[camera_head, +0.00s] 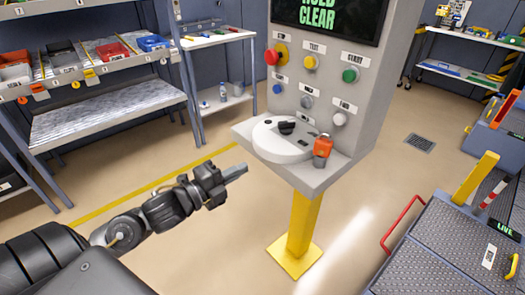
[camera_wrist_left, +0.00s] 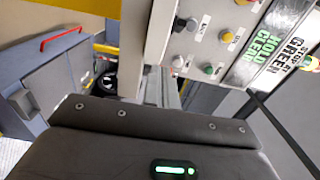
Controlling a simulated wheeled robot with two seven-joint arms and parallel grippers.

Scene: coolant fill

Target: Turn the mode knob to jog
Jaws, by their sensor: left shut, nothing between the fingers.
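The mode knob (camera_head: 287,127) is a black knob on a round white plate (camera_head: 265,140) on the console's sloping shelf. The lettering near it is too small to read, so I cannot tell which mode it points at. My left gripper (camera_head: 240,169) is shut and empty, in the air in front of and to the lower left of the console shelf, apart from the knob. In the left wrist view the upper console panel shows, but I cannot make out the knob. My right gripper is not in view.
The grey console (camera_head: 340,75) carries several coloured buttons and a screen above, on a yellow post (camera_head: 303,225). An orange-topped control (camera_head: 322,148) sits right of the knob. Shelves with bins (camera_head: 110,52) stand at left. A dark textured platform (camera_head: 440,240) is at lower right.

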